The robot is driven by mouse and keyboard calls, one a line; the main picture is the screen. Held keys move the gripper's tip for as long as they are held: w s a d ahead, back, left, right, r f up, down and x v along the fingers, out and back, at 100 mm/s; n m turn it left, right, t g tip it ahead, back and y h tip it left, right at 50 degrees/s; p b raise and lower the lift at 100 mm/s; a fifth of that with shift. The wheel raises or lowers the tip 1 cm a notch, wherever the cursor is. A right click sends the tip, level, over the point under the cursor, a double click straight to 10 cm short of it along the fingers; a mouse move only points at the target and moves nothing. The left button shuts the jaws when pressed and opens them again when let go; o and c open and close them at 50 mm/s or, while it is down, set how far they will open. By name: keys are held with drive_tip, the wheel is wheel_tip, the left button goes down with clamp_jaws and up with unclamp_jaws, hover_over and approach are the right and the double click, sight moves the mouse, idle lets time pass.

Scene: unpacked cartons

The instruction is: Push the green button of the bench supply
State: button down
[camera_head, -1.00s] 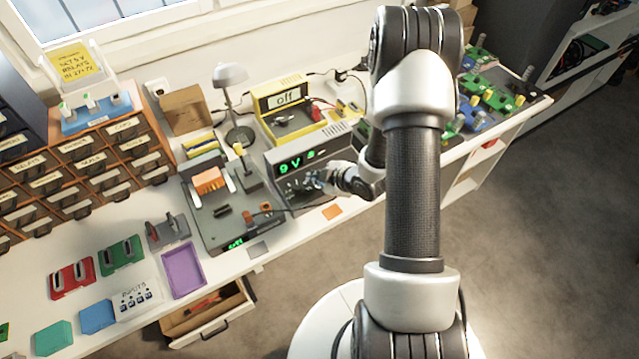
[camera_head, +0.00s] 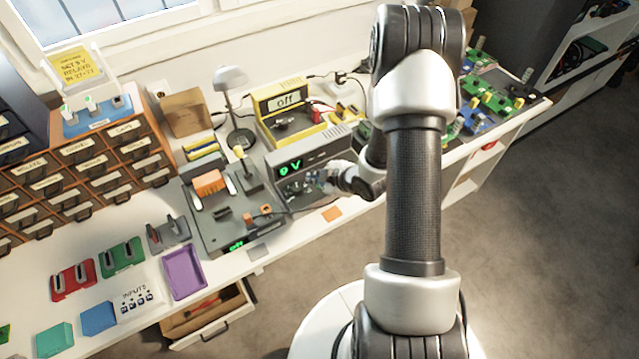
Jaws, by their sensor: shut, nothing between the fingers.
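The bench supply (camera_head: 312,157) is a dark grey box on the bench with a lit green display (camera_head: 290,165), which looks like "0 V". My gripper (camera_head: 320,184) is shut and empty, right at the lower front panel of the supply. It comes in from the right. I cannot tell whether its fingertips touch the panel. The green button cannot be made out; my gripper and the small size of the panel hide it.
A yellow meter (camera_head: 284,104) reading "off" stands behind the supply. A grey test board (camera_head: 222,222) with an orange block is to the left. A lamp (camera_head: 232,80) stands behind.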

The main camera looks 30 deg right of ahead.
drive_tip(key=shift+r+p, duration=2.15)
drive_tip(key=shift+r, duration=0.8)
drive_tip(key=shift+r, duration=0.1)
wheel_tip(320, 180, up, 10)
drive_tip(key=m+g+h, duration=0.1)
drive_tip(key=m+h, duration=0.1)
drive_tip(key=h, duration=0.1)
hover_over(318, 187)
drive_tip(key=d, duration=0.1)
drive_tip(key=s+a+r+m+g+h, duration=0.15)
drive_tip(key=s+r+m, duration=0.25)
drive_tip(key=r, duration=0.6)
drive_tip(key=s+a+r+m, duration=0.2)
drive_tip(key=s+a+r, duration=0.1)
drive_tip(key=s, duration=0.4)
drive_tip(key=s+a+r+m+g+y, duration=0.1)
drive_tip(key=s+a+r+m, duration=0.1)
drive_tip(key=s+a, duration=0.3)
drive_tip(key=s+a+r+m+g+y, duration=0.1)
drive_tip(key=s+a+r, duration=0.4)
drive_tip(key=s, duration=0.4)
drive_tip(key=shift+s+m, duration=0.3)
drive_tip(key=shift+m, duration=0.1)
drive_tip(key=shift+a, duration=0.1)
